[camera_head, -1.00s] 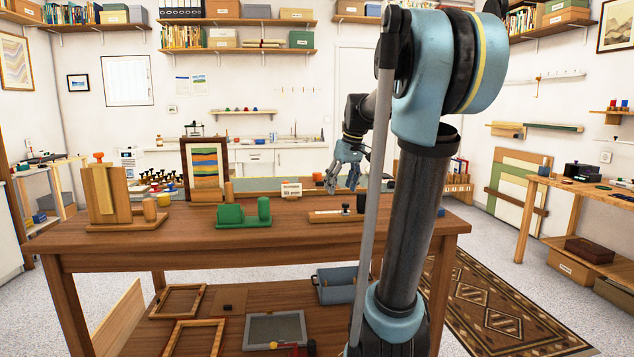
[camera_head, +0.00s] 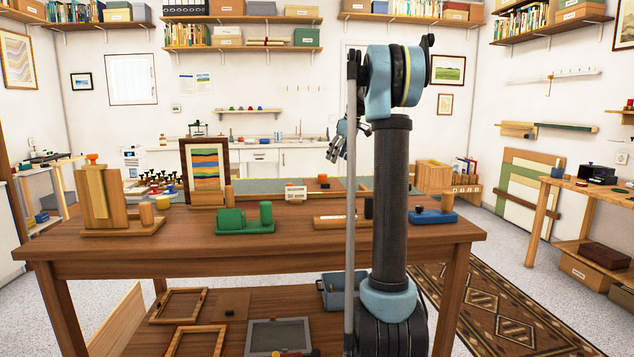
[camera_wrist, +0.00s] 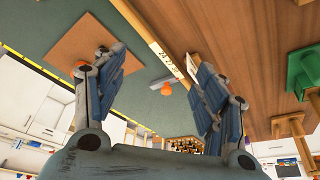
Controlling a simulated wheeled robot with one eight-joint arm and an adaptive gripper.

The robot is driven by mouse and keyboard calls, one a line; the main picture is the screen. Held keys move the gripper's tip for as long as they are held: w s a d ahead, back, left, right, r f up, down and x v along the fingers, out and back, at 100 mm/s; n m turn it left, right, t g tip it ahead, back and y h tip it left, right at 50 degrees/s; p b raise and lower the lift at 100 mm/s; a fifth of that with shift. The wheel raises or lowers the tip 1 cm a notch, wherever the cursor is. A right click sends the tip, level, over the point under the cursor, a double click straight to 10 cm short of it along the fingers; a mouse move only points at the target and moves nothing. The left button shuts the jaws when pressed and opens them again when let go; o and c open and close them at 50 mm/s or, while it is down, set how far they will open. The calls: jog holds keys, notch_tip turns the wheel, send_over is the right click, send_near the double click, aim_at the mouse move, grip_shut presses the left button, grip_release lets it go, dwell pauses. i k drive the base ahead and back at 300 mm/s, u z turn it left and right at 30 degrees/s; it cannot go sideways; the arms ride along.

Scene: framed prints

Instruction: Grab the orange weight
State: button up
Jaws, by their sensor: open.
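An orange piece (camera_wrist: 166,88) sits on the green-grey mat (camera_wrist: 158,30) in the wrist view, beside a pale strip and a labelled card. A second orange piece (camera_wrist: 82,67) is on a brown square board, partly behind my left finger. I cannot tell for sure which is the weight. My gripper (camera_wrist: 160,66) is open and empty, its fingers on either side of the first orange piece in the picture. In the head view, my gripper (camera_head: 337,146) is raised above the workbench.
Frames lie on the lower shelf. My arm covers part of the bench.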

aim_at(322, 177)
jog(key=i, duration=0.85)
